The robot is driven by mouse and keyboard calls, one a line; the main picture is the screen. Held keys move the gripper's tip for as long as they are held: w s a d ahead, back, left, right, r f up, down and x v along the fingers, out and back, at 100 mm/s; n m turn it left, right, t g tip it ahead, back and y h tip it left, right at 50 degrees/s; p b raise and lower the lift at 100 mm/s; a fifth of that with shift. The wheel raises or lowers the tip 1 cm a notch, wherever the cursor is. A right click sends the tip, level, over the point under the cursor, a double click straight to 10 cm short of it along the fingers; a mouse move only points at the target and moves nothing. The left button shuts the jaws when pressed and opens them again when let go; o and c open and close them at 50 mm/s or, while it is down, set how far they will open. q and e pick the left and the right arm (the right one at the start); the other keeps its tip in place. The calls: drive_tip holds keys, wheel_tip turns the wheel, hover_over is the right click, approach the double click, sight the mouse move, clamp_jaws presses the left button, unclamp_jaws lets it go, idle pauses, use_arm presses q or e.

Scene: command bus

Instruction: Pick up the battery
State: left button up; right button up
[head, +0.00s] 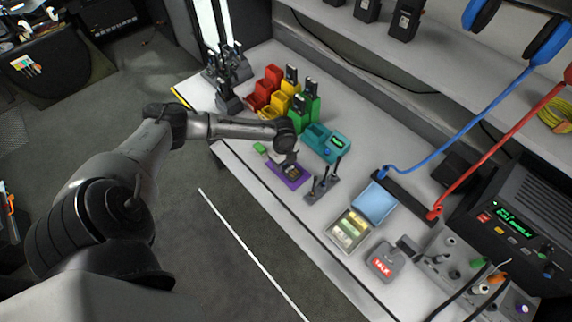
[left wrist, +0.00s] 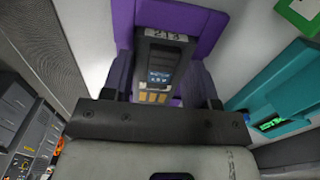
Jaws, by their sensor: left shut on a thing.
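The battery (left wrist: 163,62) is a dark block with a small lit display and gold contacts, seen close up in the left wrist view. It lies at a purple holder (left wrist: 205,30), which shows in the head view as a purple tray (head: 289,175) near the bench's front edge. My left gripper (head: 290,160) reaches down over the tray. In the left wrist view its fingers (left wrist: 160,103) are on either side of the battery and shut on it. I cannot tell whether the battery is clear of the holder. My right gripper is not in view.
A teal charger (head: 326,143) stands just behind the purple tray. Red, yellow and green bins (head: 303,112) are farther back. A stand with dark upright tools (head: 323,184) is close on the right, then a blue-lidded case (head: 375,201).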

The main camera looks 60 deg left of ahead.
use_arm(q)
wheel_tip(320, 180, up, 10)
idle(0.5)
idle(0.4)
drive_tip(key=shift+w, duration=0.1)
